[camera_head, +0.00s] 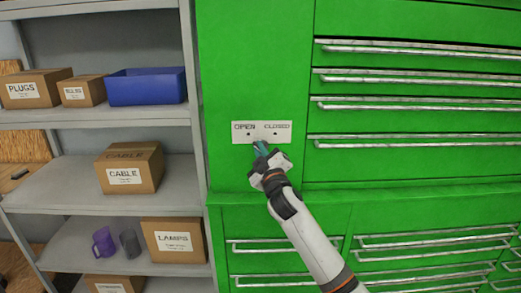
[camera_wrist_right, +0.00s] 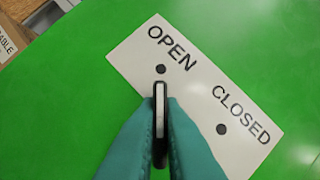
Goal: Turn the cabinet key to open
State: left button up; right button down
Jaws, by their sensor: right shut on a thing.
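The green cabinet (camera_head: 265,60) carries a white plate (camera_head: 283,132) marked OPEN and CLOSED, with a dark dot beside each word. The plate also fills the middle of the right wrist view (camera_wrist_right: 190,100). My right gripper (camera_head: 260,148) is at the plate's lower edge. In the right wrist view its teal fingers (camera_wrist_right: 160,140) are shut on the key (camera_wrist_right: 160,120), a thin grey upright piece. The key's far end points at the dot under OPEN. The keyhole is hidden by the fingers and key. My left gripper is out of view.
Several drawers with long metal handles (camera_head: 420,105) fill the cabinet's right and lower parts. The cabinet face around the plate is clear.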

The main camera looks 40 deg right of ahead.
jog(key=shift+r, duration=0.25)
jog(key=c, duration=1.8)
grip_release()
jog(key=shift+o, duration=1.2)
jog(key=shift+w+d+f, duration=0.1)
jog(key=shift+f, duration=0.1)
jog(key=b+v, duration=0.4)
jog(key=v, duration=0.8)
